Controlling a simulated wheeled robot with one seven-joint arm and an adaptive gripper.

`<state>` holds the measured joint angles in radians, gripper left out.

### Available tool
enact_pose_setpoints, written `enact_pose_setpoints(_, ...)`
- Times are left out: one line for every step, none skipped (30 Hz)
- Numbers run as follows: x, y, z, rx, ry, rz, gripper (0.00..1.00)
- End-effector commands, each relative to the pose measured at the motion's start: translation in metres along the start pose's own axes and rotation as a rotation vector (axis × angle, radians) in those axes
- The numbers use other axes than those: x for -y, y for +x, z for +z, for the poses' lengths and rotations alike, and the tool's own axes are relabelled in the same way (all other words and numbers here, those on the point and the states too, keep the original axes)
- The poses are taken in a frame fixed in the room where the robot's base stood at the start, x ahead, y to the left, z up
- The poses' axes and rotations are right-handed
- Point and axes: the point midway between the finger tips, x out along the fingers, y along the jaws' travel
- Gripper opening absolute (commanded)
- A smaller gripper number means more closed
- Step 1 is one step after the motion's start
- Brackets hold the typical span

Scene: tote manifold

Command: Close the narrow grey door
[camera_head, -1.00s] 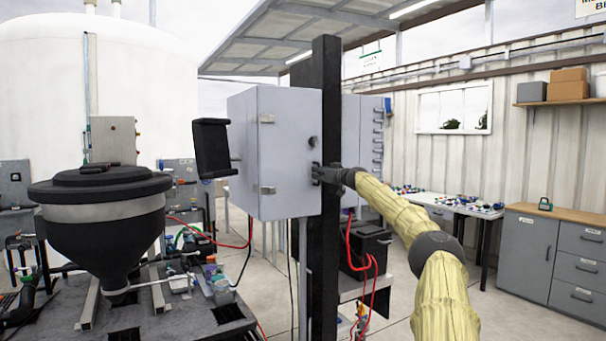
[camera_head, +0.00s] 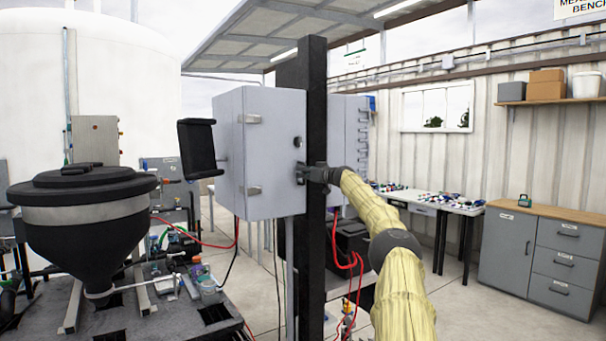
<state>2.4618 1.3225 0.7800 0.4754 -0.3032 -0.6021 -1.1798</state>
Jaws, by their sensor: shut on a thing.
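The narrow grey door (camera_head: 276,155) is the light grey panel facing me on the grey cabinet (camera_head: 229,150). Two hinges show along its left edge, and a small dark round knob sits near its right edge. The black post hides the area just right of the door, so I cannot tell whether it is fully shut. My gripper (camera_head: 300,173) reaches in from the right, across the post, to the door's right edge below the knob. It is shut on what looks like the door's handle, which the fingers largely hide.
A black post (camera_head: 314,130) stands upright right beside the door. A black hopper (camera_head: 82,215) stands at left, and a dark screen on a bracket (camera_head: 198,148) juts out left of the cabinet. Red cables hang below. Open floor lies toward the grey drawer cabinet (camera_head: 562,262) at right.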

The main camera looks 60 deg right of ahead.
Motion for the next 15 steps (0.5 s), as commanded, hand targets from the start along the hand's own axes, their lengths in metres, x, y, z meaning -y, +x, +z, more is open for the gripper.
enact_pose_setpoints(-0.0024,-0.0015,-0.0060,-0.009,0.005,0.008,0.17)
enact_pose_setpoints(-0.0028,-0.0020,-0.0058,-0.009,0.004,0.009,0.21)
enact_pose_setpoints(-0.0027,-0.0021,-0.0053,-0.008,0.004,0.008,0.21)
enact_pose_setpoints(-0.0025,-0.0021,-0.0049,-0.007,0.003,0.008,0.21)
enact_pose_setpoints(-0.0023,-0.0020,-0.0046,-0.007,0.003,0.007,0.21)
enact_pose_setpoints(-0.0017,-0.0020,-0.0047,-0.006,0.002,0.007,0.21)
enact_pose_setpoints(-0.0011,-0.0019,-0.0050,-0.006,0.001,0.006,0.21)
enact_pose_setpoints(-0.0004,-0.0019,-0.0054,-0.006,0.000,0.006,0.21)
enact_pose_setpoints(0.0005,-0.0020,-0.0061,-0.006,0.000,0.005,0.21)
enact_pose_setpoints(0.0011,-0.0020,-0.0066,-0.006,-0.001,0.005,0.21)
enact_pose_setpoints(0.0017,-0.0021,-0.0071,-0.006,-0.001,0.005,0.21)
enact_pose_setpoints(0.0025,-0.0022,-0.0079,-0.005,-0.003,0.005,0.21)
enact_pose_setpoints(0.0031,-0.0023,-0.0088,-0.006,-0.004,0.005,0.21)
enact_pose_setpoints(0.0039,-0.0024,-0.0097,-0.007,-0.005,0.005,0.21)
enact_pose_setpoints(0.0049,-0.0024,-0.0108,-0.007,-0.005,0.004,0.21)
